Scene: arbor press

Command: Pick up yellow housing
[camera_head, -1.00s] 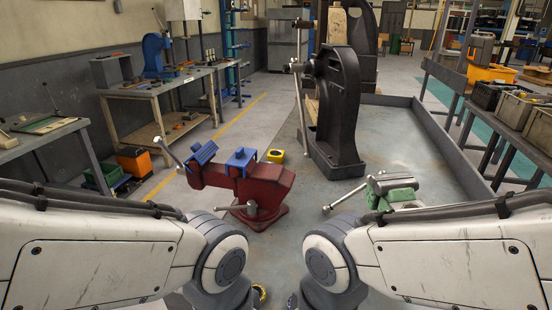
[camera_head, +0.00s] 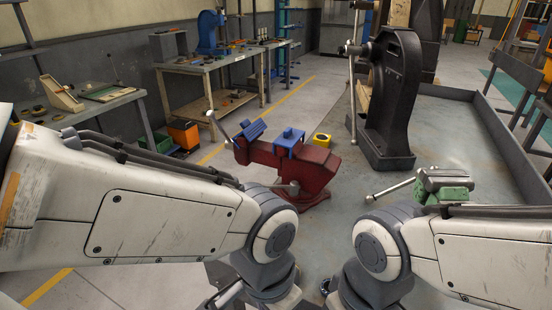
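The yellow housing (camera_head: 321,140) is a small yellow block with a dark round hole in its top. It sits behind the red vise and left of the black arbor press (camera_head: 392,95), apart from both as seen here. My left and right arms fill the lower part of the view, with their elbows in front of the vises. Neither gripper's fingers can be seen. Nothing of mine is near the yellow housing.
A red vise (camera_head: 300,172) with blue jaws stands in front of the housing. A green vise (camera_head: 447,187) stands at right. A raised grey rim (camera_head: 500,130) edges the press area. Workbenches (camera_head: 212,68) line the left wall.

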